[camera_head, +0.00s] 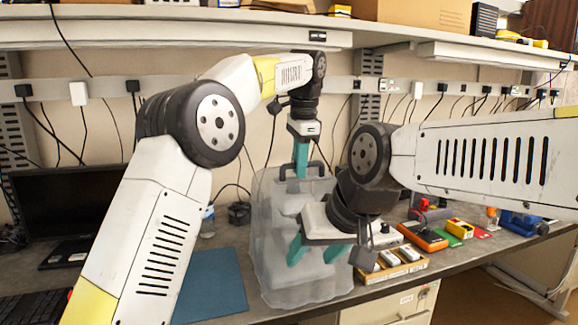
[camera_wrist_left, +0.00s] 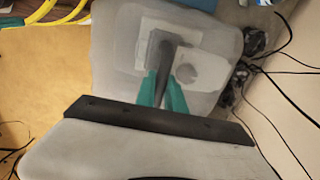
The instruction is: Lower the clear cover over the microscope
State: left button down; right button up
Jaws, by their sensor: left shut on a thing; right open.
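The clear cover (camera_head: 268,225) is a tall, frosted, see-through box on the bench's front part. My left gripper (camera_head: 301,172) is above it, shut on the dark handle on its top; the handle (camera_wrist_left: 168,48) shows between the teal fingers (camera_wrist_left: 163,95) in the left wrist view. Pale, blurred shapes show through the cover, but I cannot clearly make out the microscope. My right gripper (camera_head: 314,256) is open and empty in front of the cover, overlapping it in the head view. I cannot tell whether it touches the cover, or whether the lower rim touches the bench.
A blue mat (camera_head: 212,287) lies left of the cover. A dark monitor (camera_head: 65,205) stands at the back left. A tray of small blocks (camera_head: 393,264), an orange device (camera_head: 422,236) and a yellow device (camera_head: 460,228) are to the right. A shelf (camera_head: 200,35) spans above.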

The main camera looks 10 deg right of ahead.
pick_arm(q)
jog(key=shift+w, duration=0.1)
jog(key=shift+w+a, duration=0.15)
jog(key=shift+w, duration=1.05)
jog(key=shift+w+a, duration=0.15)
jog(key=shift+w, duration=1.05)
jog(key=shift+s+f, duration=0.1)
jog(key=shift+f, duration=0.75)
jog(key=c, duration=1.3)
grip_release()
